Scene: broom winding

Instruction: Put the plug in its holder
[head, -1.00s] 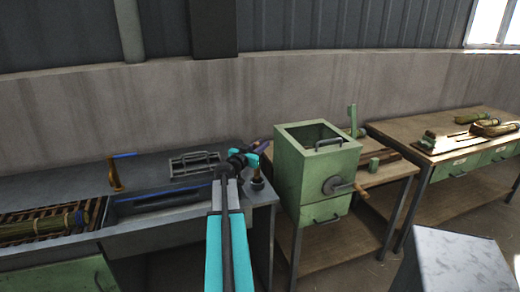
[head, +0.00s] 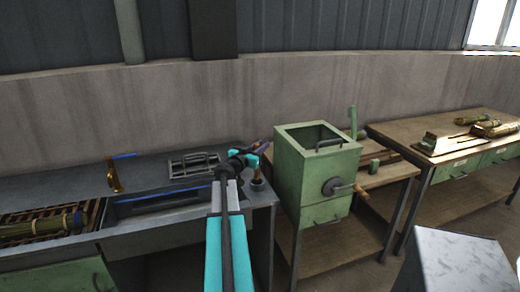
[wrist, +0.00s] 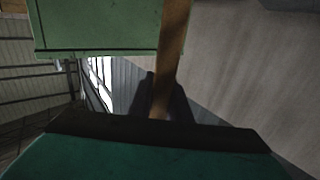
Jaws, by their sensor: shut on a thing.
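In the wrist view a brown wooden bar, which I take to be the plug (wrist: 172,55), stands up from between the dark finger edges. Its lower end is hidden by the fingers. A small dark round piece with a brownish top (head: 257,183) sits on the bench corner just below my gripper. It may be the holder; it is too small to be sure. I cannot tell whether the plug touches it.
A wire rack (head: 194,164) lies left of my gripper, behind a sunken trough (head: 160,197). A brass-coloured fitting (head: 113,178) stands farther left. A green crank box (head: 300,175) rises close on the right. A wooden table (head: 450,135) holds bundles farther right.

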